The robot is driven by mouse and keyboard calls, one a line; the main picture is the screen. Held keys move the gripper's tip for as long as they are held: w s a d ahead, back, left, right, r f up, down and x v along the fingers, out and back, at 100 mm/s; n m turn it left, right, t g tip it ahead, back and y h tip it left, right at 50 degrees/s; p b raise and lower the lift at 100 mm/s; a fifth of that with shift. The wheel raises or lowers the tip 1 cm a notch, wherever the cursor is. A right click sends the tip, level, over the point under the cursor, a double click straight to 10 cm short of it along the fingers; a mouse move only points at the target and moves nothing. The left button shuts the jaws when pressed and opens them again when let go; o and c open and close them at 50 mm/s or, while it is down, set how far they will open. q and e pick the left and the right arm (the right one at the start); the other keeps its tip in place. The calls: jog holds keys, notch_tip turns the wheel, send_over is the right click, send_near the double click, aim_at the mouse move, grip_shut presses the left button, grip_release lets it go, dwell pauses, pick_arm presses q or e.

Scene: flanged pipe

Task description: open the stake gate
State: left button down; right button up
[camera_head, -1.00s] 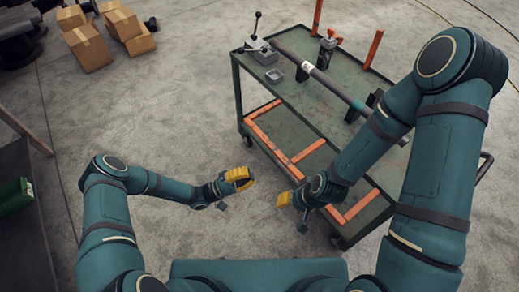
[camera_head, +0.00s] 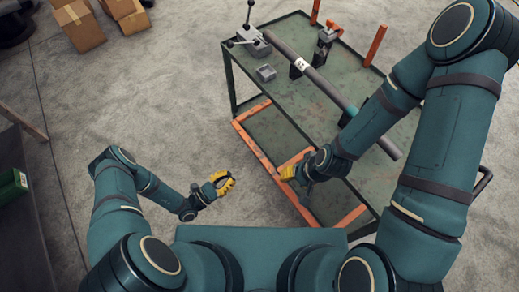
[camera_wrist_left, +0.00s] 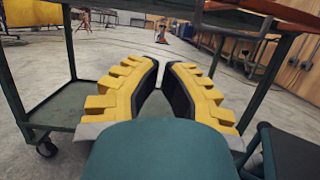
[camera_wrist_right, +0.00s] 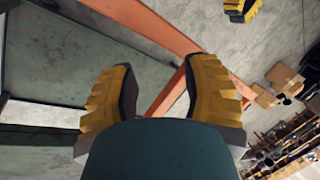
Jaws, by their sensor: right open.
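A green metal cart (camera_head: 330,90) stands at the upper right in the head view. Orange bars (camera_head: 255,142) run along its near side, below the top; I cannot tell which part is the stake gate. Two upright orange posts, one at the far edge (camera_head: 375,45), stand above the top. My right gripper (camera_head: 287,173) is open and empty beside the orange bars; an orange bar (camera_wrist_right: 165,30) passes behind its fingers in the right wrist view. My left gripper (camera_head: 224,183) is empty, a narrow gap between its fingertips, left of the cart over bare floor.
A long grey pipe (camera_head: 320,78) lies in holders on the cart top, near a lever clamp (camera_head: 252,38) and a small grey tray (camera_head: 266,72). Cardboard boxes (camera_head: 78,25) are at upper left. Concrete floor is clear left of the cart.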

pick_arm(q)
jog(key=w+d+r+p, duration=0.1)
jog(key=w+d+r, duration=0.4)
jog(key=d+r, duration=0.1)
jog(key=shift+x, duration=0.95)
pick_arm(e)
jog(key=shift+d+r, duration=0.1)
jog(key=shift+r, duration=0.35)
pick_arm(q)
jog(key=shift+s+d+r, duration=0.1)
jog(key=shift+s, duration=0.05)
pick_arm(e)
jog(key=shift+r, duration=0.1)
